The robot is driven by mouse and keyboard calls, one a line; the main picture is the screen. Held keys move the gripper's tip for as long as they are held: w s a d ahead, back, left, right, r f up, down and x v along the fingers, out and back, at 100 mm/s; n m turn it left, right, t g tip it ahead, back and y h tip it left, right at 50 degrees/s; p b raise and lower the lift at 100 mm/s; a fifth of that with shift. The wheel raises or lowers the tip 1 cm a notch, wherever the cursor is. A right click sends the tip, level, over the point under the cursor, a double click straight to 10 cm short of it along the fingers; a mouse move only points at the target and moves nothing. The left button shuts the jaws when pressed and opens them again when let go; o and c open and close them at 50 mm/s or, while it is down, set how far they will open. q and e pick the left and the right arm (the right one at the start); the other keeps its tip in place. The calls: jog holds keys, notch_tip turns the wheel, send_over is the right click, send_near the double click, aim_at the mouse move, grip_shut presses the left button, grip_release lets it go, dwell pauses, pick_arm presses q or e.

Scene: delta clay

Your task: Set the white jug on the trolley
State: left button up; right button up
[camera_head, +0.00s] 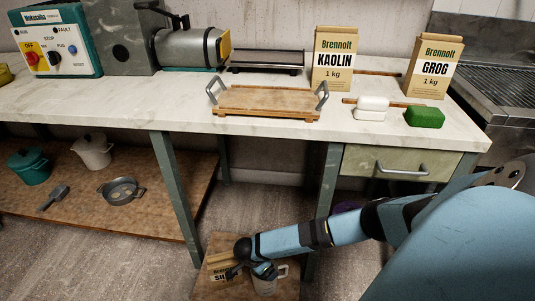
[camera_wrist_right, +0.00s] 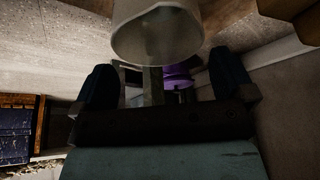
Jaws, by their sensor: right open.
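The white jug (camera_head: 266,287), with its handle at the right, stands at the bottom of the head view on a low wooden top (camera_head: 208,291), which seems to be the trolley. My right gripper (camera_head: 257,271) is at the jug's upper part and partly hides it. In the right wrist view the jug's pale body and round rim (camera_wrist_right: 155,45) show at the top, just past my right gripper (camera_wrist_right: 165,75). Its two dark fingers are apart, and whether they touch the jug cannot be told. My left gripper is out of view.
A bag (camera_head: 218,274) lies beside the jug on the low top. A purple thing (camera_wrist_right: 178,77) shows in the wrist view.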

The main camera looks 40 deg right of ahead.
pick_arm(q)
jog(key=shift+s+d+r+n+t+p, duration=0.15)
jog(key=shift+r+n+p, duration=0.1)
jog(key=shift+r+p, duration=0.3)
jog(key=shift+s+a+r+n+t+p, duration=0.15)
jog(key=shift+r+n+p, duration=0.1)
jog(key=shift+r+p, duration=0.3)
pick_arm(e)
jog(key=shift+v, duration=2.95)
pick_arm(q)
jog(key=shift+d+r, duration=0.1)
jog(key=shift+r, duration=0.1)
